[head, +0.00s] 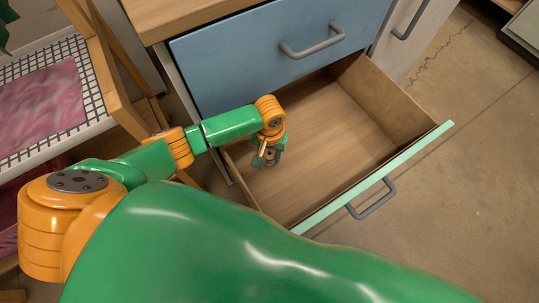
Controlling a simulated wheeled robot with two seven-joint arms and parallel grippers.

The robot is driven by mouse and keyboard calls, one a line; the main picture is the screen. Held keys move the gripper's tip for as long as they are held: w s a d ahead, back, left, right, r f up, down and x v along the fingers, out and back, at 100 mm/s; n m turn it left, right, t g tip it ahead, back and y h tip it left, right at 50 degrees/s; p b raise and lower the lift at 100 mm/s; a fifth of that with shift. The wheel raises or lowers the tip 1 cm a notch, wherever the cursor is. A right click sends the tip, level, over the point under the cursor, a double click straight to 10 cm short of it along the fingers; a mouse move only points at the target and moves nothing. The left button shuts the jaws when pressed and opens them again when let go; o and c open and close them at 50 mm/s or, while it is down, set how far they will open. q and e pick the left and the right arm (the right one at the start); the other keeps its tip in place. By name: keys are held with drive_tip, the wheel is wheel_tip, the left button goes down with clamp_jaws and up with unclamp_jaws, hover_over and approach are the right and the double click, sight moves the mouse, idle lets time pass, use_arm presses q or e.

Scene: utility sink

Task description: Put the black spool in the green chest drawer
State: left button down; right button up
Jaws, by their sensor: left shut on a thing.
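The green chest drawer (345,135) is pulled out below a blue drawer; its green front edge and grey handle face the lower right. Its wooden floor is bare apart from my arm over it. My left gripper (265,158) points down inside the drawer's outline, near its left side. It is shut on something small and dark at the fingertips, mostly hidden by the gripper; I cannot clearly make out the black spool. Whether it touches the drawer floor I cannot tell. My right gripper is not in view.
The blue drawer (240,62) above is closed, with a grey handle (312,42). A wooden rack with a white wire grid (22,72) and pink cloth (45,105) stands at the left. The concrete floor (470,190) at the right is clear.

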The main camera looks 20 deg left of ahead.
sight(270, 154)
use_arm(q)
drive_tip(key=shift+c, duration=2)
unclamp_jaws()
drive_tip(key=shift+f, duration=0.1)
wheel_tip(270, 154, up, 12)
drive_tip(key=p, duration=0.6)
drive_tip(key=shift+r, duration=0.2)
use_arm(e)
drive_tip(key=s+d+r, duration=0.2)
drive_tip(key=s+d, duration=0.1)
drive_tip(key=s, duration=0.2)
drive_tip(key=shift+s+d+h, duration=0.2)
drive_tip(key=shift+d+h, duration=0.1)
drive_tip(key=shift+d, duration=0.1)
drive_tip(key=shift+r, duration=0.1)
